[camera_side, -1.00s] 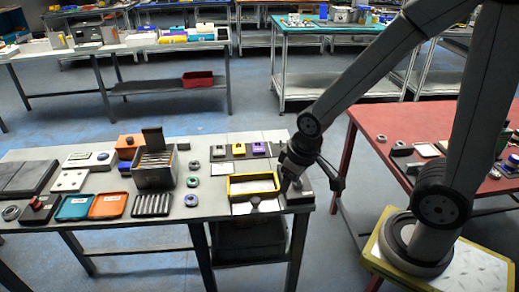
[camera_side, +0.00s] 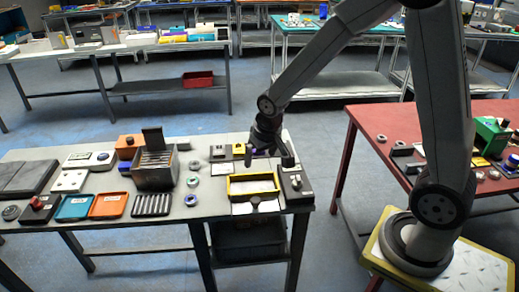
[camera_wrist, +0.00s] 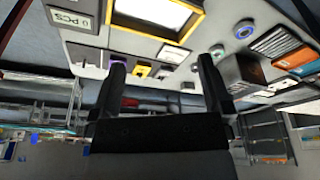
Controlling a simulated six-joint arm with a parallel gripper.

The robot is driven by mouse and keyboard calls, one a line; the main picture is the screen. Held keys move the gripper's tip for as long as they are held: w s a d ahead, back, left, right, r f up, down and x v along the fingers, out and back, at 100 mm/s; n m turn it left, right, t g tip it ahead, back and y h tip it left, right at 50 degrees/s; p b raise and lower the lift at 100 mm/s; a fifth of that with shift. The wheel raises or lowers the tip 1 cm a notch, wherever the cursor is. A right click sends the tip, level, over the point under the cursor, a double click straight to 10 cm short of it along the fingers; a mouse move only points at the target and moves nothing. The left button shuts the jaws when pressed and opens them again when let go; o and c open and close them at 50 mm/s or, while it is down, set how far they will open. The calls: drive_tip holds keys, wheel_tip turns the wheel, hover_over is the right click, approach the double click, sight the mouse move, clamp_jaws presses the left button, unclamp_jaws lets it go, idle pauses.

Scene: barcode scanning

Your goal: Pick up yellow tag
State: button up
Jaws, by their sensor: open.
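The yellow tag (camera_side: 239,149) stands in a row at the back right of the grey table, between a white tag (camera_side: 218,152) and a purple tag partly hidden by my gripper. In the wrist view the yellow tag (camera_wrist: 141,70) shows between my two fingers, nearer the left one. The white tag (camera_wrist: 165,72) also shows between the fingers, and the purple tag (camera_wrist: 118,56) is mostly behind the left finger. My gripper (camera_side: 269,158) is open and empty, just right of the yellow tag in the side view and apart from it.
A yellow-rimmed tray (camera_side: 253,196) lies in front of the tag row. A small grey device (camera_side: 295,184) sits at the table's right end. Round pieces (camera_side: 192,181) and a metal box (camera_side: 153,176) of upright plates stand to the left.

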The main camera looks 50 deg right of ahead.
drive_tip(key=w+d+f+m+h, duration=0.1)
drive_tip(key=w+d, duration=0.1)
drive_tip(key=w, duration=0.3)
drive_tip(key=w+d+f+m, duration=0.1)
drive_tip(key=w+d+m, duration=0.1)
drive_tip(key=w+d, duration=0.15)
drive_tip(key=m+h, duration=0.1)
drive_tip(key=m, duration=0.2)
approach(239, 149)
drive_tip(key=s, duration=0.1)
drive_tip(key=shift+w+d+f, duration=0.1)
drive_tip(key=shift+w+f, duration=0.3)
drive_tip(key=shift+f, duration=0.1)
drive_tip(key=shift+f, duration=0.1)
drive_tip(key=shift+x, duration=1.2)
drive_tip(key=shift+f, duration=0.15)
drive_tip(key=shift+w+x, duration=0.15)
drive_tip(key=shift+x, duration=1.1)
drive_tip(key=shift+w+x, duration=0.1)
drive_tip(key=shift+x, duration=1.1)
